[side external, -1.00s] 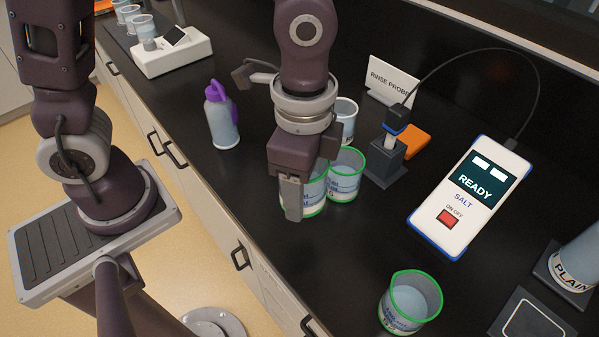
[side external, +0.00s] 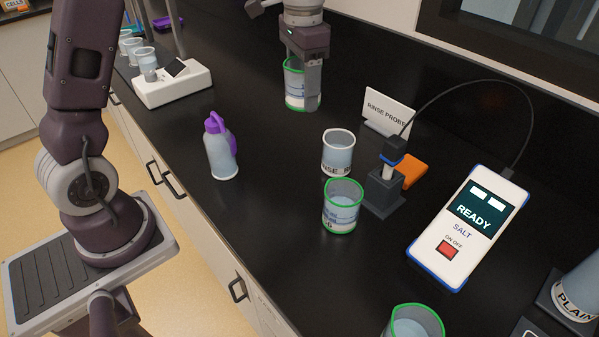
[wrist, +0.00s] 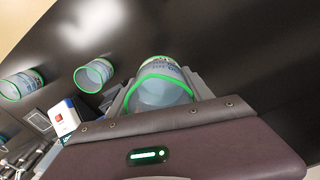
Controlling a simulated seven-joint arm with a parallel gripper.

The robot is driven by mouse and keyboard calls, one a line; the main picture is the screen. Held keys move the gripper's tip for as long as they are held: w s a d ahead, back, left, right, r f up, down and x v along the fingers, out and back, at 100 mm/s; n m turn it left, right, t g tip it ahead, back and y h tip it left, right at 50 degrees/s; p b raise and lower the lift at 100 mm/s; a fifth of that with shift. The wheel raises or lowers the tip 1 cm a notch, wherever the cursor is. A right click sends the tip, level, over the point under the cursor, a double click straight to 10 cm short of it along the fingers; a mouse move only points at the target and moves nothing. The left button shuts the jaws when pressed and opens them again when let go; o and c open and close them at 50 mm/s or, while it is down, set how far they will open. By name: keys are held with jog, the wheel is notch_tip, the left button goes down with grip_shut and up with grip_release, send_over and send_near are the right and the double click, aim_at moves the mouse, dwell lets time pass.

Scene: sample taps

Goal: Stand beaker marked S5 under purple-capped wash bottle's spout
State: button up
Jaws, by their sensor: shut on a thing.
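My gripper (side external: 308,92) is shut on a green-rimmed beaker (side external: 294,90) at the back of the bench. The held beaker also shows in the wrist view (wrist: 167,80); it looks upright in the side view, and its mark cannot be read. The purple-capped wash bottle (side external: 221,152) stands to the left and nearer the camera, with bare bench beside it. A second green-rimmed beaker (side external: 342,212) stands at mid bench, its mark only partly visible. A third green-rimmed beaker (side external: 412,326) is cut off at the bottom edge.
A rinse beaker (side external: 338,157) stands behind the second beaker, near the probe holder (side external: 384,192) and the RINSE PROBE sign (side external: 389,112). The salt meter (side external: 466,232) lies at right, its cable arching behind. A white instrument (side external: 172,86) stands at back left. The bench between bottle and gripper is clear.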

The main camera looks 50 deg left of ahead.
aim_at(293, 175)
jog(key=s+f+n, duration=0.1)
jog(key=f, duration=0.2)
jog(key=s+f+n, duration=0.1)
jog(key=s+f, duration=0.1)
jog(key=f, duration=0.2)
jog(key=s+f+n, duration=0.1)
jog(key=s+f, duration=0.1)
jog(key=f, duration=0.2)
jog(key=shift+s+f, duration=0.1)
jog(key=shift+s, duration=0.05)
notch_tip(293, 175, up, 4)
jog(key=w+d, duration=0.1)
jog(key=f, duration=0.9)
jog(key=shift+w+d, duration=0.2)
jog(key=shift+d, duration=0.05)
jog(key=o, duration=1.5)
jog(key=shift+f, duration=0.1)
